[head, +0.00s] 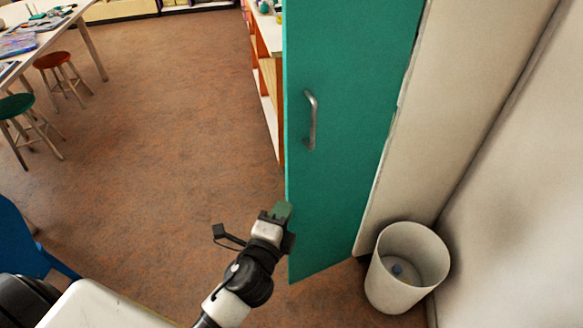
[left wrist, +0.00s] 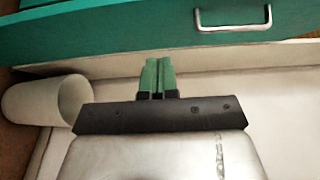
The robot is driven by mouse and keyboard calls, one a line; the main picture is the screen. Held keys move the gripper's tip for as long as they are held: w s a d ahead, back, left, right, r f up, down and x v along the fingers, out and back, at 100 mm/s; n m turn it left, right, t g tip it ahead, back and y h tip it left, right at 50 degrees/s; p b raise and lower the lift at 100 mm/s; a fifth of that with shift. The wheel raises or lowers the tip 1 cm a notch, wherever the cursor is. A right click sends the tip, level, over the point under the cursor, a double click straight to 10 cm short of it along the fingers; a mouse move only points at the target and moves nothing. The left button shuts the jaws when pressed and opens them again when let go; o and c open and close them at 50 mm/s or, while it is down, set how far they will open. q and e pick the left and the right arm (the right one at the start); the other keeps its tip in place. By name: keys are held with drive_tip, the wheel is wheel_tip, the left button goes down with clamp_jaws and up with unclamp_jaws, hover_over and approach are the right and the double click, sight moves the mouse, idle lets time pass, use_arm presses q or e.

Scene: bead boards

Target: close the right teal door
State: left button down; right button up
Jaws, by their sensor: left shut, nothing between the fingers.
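The teal door (head: 350,130) stands upright in the right half of the head view, with its free edge to the left and its right edge along a pale panel. Its grey bar handle (head: 311,120) faces me. In the left wrist view the door (left wrist: 120,30) runs across the top, with the handle (left wrist: 234,22) at upper right. My left gripper (head: 283,211) is at the door's lower free edge; its green fingers (left wrist: 157,76) are together and empty. I cannot tell whether they touch the door. My right gripper is in neither view.
A white bin (head: 393,285) stands on the floor right of the door, by the pale wall (head: 520,190). An open shelf unit (head: 268,75) is behind the door's free edge. Stools (head: 60,65) and a table are at far left. The brown floor (head: 160,140) between is clear.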

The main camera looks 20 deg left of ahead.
use_arm(q)
approach(292, 164)
drive_tip(key=w+d, duration=0.3)
drive_tip(key=w, duration=0.1)
drive_tip(key=shift+w+a+p, duration=0.6)
drive_tip(key=shift+w+a, duration=0.45)
drive_tip(key=shift+a, duration=0.15)
drive_tip(key=shift+w+a, duration=0.3)
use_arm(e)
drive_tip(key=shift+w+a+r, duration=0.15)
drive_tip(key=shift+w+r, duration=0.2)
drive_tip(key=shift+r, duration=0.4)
use_arm(q)
drive_tip(key=shift+a, duration=0.1)
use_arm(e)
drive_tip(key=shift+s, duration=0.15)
